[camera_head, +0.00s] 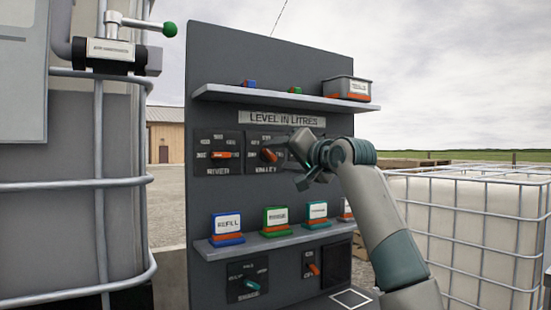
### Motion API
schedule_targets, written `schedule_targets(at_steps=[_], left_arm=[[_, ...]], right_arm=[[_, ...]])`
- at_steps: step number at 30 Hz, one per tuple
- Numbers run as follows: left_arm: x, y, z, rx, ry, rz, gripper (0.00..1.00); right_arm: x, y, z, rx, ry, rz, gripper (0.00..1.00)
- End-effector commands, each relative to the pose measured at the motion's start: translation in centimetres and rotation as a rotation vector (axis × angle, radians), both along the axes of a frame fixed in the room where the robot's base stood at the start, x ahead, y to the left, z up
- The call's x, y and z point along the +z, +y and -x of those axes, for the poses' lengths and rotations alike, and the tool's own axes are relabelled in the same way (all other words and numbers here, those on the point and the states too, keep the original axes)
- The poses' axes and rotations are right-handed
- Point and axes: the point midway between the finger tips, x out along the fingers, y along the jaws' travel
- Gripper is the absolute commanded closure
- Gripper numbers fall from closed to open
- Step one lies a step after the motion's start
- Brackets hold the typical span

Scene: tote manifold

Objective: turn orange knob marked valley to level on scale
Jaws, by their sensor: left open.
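The orange VALLEY knob (269,154) sits on a dark dial plate in the middle of the grey board, under the sign LEVEL IN LITRES (286,118). The knob is tilted, and its scale numbers are too small to read surely. I cannot tell whether a finger touches the VALLEY plate. The gripper hides most of a third dial plate.
The orange RIVER knob (222,155) is close on the left. An upper shelf (230,93) carries a grey bin (347,88); a lower shelf (222,252) holds several coloured label stands. More switches are below. Caged tanks flank the board.

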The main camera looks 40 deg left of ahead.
Motion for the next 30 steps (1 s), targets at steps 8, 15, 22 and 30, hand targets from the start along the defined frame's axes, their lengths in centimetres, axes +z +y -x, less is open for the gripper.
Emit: schedule_targets(at_steps=[8,15,22,30], left_arm=[[-0.3,-5.5,1.5,-0.003,0.000,0.001,0.45],[-0.2,-9.7,2.8,0.001,0.001,0.000,0.45],[-0.2,-12.3,3.6,0.000,0.001,0.001,0.45],[-0.1,-13.1,3.8,0.000,0.001,0.003,0.45]], right_arm=[[-0.2,0.9,-0.4,0.007,-0.044,-0.027,0.53],[0.0,2.0,-0.7,0.019,-0.086,-0.058,0.53],[0.3,2.6,-1.4,0.023,-0.123,-0.074,0.53],[0.3,2.5,-1.5,0.023,-0.127,-0.076,0.53]])
